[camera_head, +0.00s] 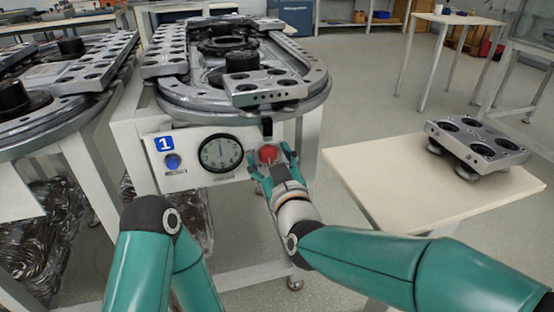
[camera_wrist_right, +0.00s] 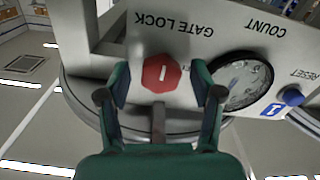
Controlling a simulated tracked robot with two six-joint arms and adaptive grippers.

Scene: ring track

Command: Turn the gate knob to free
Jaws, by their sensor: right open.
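The gate knob is a red, many-sided knob (camera_head: 267,154) with a white line on its face, on the white front panel (camera_head: 190,179) of the ring track.
Left of the knob are a round dial (camera_head: 221,153), a blue button (camera_head: 172,162) and a number 1 label. The oval track (camera_head: 312,88) with metal blocks is above. A side table (camera_head: 400,190) with a metal carrier (camera_head: 476,146) stands at right.

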